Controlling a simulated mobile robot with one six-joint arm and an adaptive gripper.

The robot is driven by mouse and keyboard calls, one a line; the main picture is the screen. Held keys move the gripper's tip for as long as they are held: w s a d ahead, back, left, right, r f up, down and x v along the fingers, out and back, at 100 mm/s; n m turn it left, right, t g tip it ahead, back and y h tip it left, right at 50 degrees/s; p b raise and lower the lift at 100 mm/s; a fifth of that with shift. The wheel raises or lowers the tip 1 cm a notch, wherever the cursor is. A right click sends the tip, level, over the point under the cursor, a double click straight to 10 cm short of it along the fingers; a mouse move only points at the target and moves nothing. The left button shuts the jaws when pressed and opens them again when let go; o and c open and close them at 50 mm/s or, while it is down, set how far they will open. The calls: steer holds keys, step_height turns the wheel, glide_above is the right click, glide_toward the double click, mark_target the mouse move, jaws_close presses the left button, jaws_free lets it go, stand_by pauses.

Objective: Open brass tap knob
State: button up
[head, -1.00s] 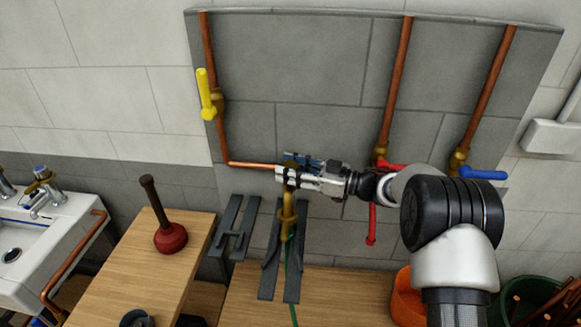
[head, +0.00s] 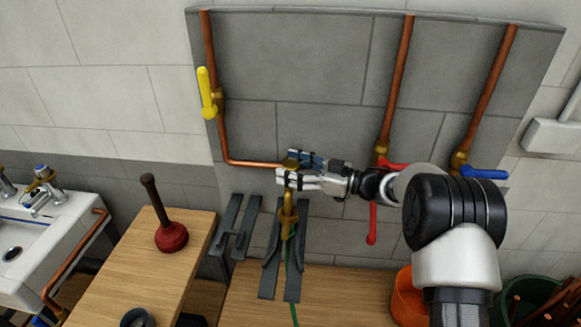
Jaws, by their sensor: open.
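The brass tap (head: 287,213) stands at the end of a horizontal copper pipe on the grey tiled panel, with a green hose below its spout. Its knob (head: 290,163) shows only in part at the top, behind my gripper. My gripper (head: 287,171) reaches in from the right, its fingers open around the knob's area. The fingers hide much of the knob, so I cannot tell whether they touch it.
A yellow lever valve (head: 207,95) is on the left pipe. A red lever (head: 372,222) and a blue lever (head: 484,174) are at right. A plunger (head: 171,235) stands on the wooden bench (head: 120,275). Dark grey brackets (head: 236,228) flank the tap. An orange bucket (head: 405,290) is below my arm.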

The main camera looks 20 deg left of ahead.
steer(key=d, duration=1.1)
steer(key=shift+d, duration=0.35)
